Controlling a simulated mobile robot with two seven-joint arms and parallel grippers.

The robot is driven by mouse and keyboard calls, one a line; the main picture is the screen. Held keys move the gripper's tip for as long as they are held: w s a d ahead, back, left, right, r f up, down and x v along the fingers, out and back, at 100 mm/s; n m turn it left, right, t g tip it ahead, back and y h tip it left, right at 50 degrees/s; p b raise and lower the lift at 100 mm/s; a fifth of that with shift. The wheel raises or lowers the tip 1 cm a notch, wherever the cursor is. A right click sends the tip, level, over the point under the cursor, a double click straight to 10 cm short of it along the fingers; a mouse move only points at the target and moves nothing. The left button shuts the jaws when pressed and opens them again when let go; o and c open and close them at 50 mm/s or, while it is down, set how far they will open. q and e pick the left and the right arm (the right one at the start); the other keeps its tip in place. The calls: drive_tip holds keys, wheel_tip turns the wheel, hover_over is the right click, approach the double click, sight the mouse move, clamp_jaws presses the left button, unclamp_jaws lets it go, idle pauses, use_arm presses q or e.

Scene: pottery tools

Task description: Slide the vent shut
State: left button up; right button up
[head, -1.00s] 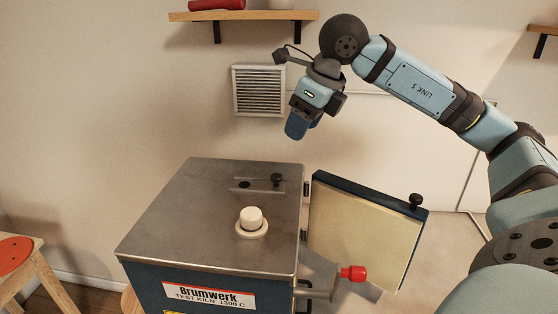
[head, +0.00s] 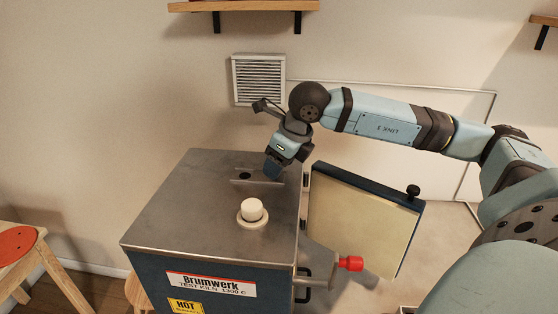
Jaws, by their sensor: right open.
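The kiln (head: 195,200) stands in the middle of the head view with a bare metal top. Near the back of its top is the vent, a slotted plate with a dark round hole (head: 245,176) that shows uncovered. The vent's dark knob, to the right of the hole, is hidden behind my right gripper. My right gripper (head: 272,172) is open, pointing down over the right end of the vent plate. I cannot tell whether its fingers touch the knob. My left gripper is not in view.
A white plug (head: 252,210) sits in a round collar on the kiln top. The kiln door (head: 360,220) hangs open at the right, with a black knob on its upper edge. A red-tipped handle (head: 350,263) sticks out at the front right. A stool (head: 18,243) stands at left.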

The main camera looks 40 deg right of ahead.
sight(252, 175)
drive_tip(key=shift+w+f, duration=0.1)
drive_tip(key=shift+f, duration=0.05)
clamp_jaws()
drive_tip(key=shift+w+a, duration=0.7)
drive_tip(key=shift+w, duration=0.2)
drive_tip(key=shift+w+a, duration=0.7)
drive_tip(key=shift+w, duration=0.15)
drive_tip(key=shift+c, duration=1.4)
unclamp_jaws()
drive_tip(key=shift+o, duration=1.4)
drive_tip(key=shift+w+a, duration=0.1)
drive_tip(key=shift+w, duration=0.05)
